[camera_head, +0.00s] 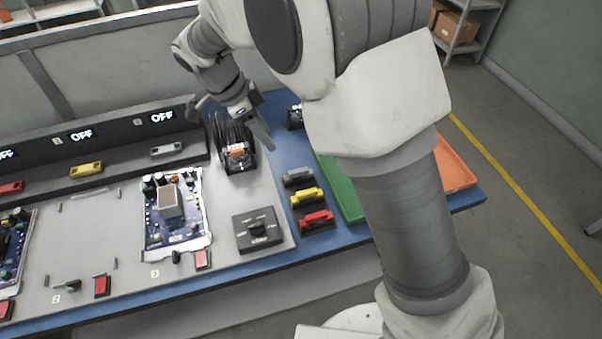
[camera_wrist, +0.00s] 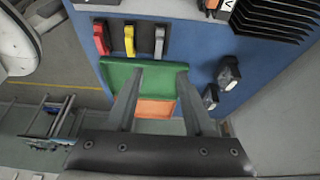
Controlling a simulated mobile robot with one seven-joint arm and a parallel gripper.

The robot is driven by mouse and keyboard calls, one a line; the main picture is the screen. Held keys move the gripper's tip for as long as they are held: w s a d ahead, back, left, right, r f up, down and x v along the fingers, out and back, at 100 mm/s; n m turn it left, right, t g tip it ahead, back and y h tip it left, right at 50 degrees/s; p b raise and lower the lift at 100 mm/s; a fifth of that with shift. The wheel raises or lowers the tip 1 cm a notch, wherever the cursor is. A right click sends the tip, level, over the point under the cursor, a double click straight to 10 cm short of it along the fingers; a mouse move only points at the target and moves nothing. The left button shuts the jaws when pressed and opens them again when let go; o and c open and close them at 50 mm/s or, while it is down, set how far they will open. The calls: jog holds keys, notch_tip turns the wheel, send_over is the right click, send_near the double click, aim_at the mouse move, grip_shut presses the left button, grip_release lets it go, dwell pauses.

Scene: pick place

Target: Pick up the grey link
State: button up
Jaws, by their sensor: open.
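In the wrist view the grey link (camera_wrist: 159,40) is upper centre, right of the yellow link (camera_wrist: 129,40) and the red link (camera_wrist: 101,38). My gripper (camera_wrist: 157,80) is open and empty, its fingers apart in front of the green tray, clear of the link. In the head view my gripper (camera_head: 237,120) is up near the black finned block, behind and left of the link.
The finned block (camera_head: 237,158) and a black dial box (camera_head: 258,231) stand left of the links. A green tray (camera_head: 344,196) and an orange tray (camera_head: 452,166) are to the right, partly behind my arm. Another grey link-like piece (camera_head: 166,149) sits on the panel ledge.

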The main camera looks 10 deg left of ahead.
send_over(298, 170)
jog(key=s+a, duration=0.1)
jog(key=a, duration=0.2)
jog(key=f, duration=0.9)
jog(key=shift+s+f+b, duration=0.2)
jog(key=shift+f+b, duration=0.05)
jog(key=shift+b, duration=0.15)
jog(key=shift+d+x, duration=0.2)
jog(key=shift+x, duration=1.15)
jog(key=shift+d+x, duration=0.2)
jog(key=shift+x, duration=1.15)
jog(key=shift+r, duration=0.2)
grip_shut()
